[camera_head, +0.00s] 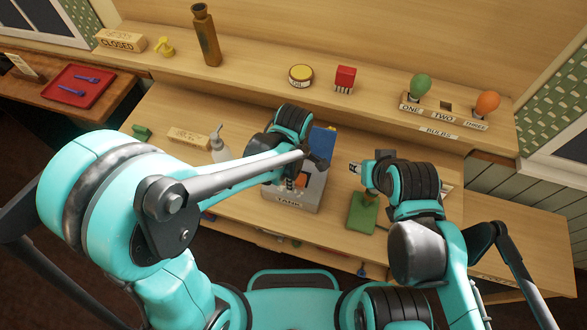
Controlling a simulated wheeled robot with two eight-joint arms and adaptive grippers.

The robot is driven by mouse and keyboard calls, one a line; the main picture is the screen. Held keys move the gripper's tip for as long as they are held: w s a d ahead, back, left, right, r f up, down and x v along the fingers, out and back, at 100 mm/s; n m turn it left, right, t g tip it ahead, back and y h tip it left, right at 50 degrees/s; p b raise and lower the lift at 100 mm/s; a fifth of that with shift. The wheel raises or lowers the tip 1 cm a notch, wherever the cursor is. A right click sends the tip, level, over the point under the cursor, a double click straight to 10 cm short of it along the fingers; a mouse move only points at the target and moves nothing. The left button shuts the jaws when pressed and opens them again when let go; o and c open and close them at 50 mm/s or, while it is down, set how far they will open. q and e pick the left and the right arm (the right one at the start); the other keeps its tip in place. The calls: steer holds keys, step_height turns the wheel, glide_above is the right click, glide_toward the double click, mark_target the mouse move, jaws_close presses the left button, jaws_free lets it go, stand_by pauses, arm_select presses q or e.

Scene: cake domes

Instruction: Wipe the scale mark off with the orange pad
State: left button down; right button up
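A grey box labelled TANK (290,198) stands on the worktop in the middle. Small orange patches (302,181) show in its opening; I cannot tell whether they are the orange pad. A blue panel (328,142) rises behind it. My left gripper (298,178) is over the box, largely hidden by its own arm; its fingers and any grip are unclear. My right gripper (358,169) is to the right of the box, above a green flat piece (362,213). Its fingers are too small and covered to read. No scale mark can be made out.
The back shelf holds a brown bottle (206,36), a round tin (301,75), a red block (345,79), and green (420,86) and orange (487,103) bulbs. A red tray (79,90) is far left.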

arm_select(q)
steer(key=shift+d+r, duration=0.15)
steer(key=shift+d, duration=0.35)
steer(key=shift+a, duration=0.25)
steer(key=shift+d+f+b, duration=0.15)
steer(key=shift+f+b, duration=0.35)
step_height(320, 180, down, 5)
steer(key=b, duration=0.4)
steer(key=shift+r, duration=0.1)
steer(key=shift+w+a+r, duration=0.1)
steer(key=shift+w+a, duration=0.15)
steer(key=shift+a, duration=0.6)
steer(key=shift+w+a+r, duration=0.1)
steer(key=shift+w+a, duration=0.15)
steer(key=shift+a, duration=0.55)
arm_select(e)
steer(key=f, duration=0.4)
steer(key=shift+d+f, duration=0.3)
steer(key=shift+f, duration=0.1)
arm_select(q)
steer(key=shift+d, duration=0.1)
steer(key=shift+b, duration=0.3)
arm_select(e)
steer(key=shift+f, duration=0.1)
